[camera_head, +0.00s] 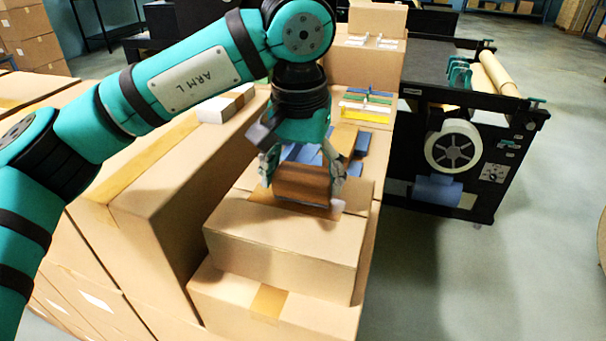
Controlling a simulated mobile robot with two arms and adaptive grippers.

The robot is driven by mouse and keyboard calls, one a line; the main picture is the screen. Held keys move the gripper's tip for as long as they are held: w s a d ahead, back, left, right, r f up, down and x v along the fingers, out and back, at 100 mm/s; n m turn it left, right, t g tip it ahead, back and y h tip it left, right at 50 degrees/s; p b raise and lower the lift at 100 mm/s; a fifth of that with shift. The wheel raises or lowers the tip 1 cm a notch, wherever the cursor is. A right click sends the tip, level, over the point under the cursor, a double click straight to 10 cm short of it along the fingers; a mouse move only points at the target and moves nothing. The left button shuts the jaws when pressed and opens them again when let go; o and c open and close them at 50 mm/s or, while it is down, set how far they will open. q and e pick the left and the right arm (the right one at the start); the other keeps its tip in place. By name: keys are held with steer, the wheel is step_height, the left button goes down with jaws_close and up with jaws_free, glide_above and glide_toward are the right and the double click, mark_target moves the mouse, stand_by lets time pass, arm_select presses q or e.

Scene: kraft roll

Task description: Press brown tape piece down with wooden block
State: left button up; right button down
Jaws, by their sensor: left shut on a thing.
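My left gripper (303,176) points down and is shut on a brown wooden block (302,186), one finger on each side of it. The block is on or just above the top of a cardboard box (285,235); I cannot tell whether it touches. A darker brown strip, seemingly the tape piece (262,199), shows on the box top at the block's lower left edge. The block hides most of it. My right gripper is not in view.
Blue pieces (362,143) lie behind the block. Coloured strips (366,107) lie further back. A lower taped box (270,301) is in front, and a long taller box (165,190) stands left. A black machine (455,125) with a roll stands right, with clear floor beyond.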

arm_select(q)
steer(key=shift+r+p, duration=1.9)
steer(key=shift+r, duration=1.1)
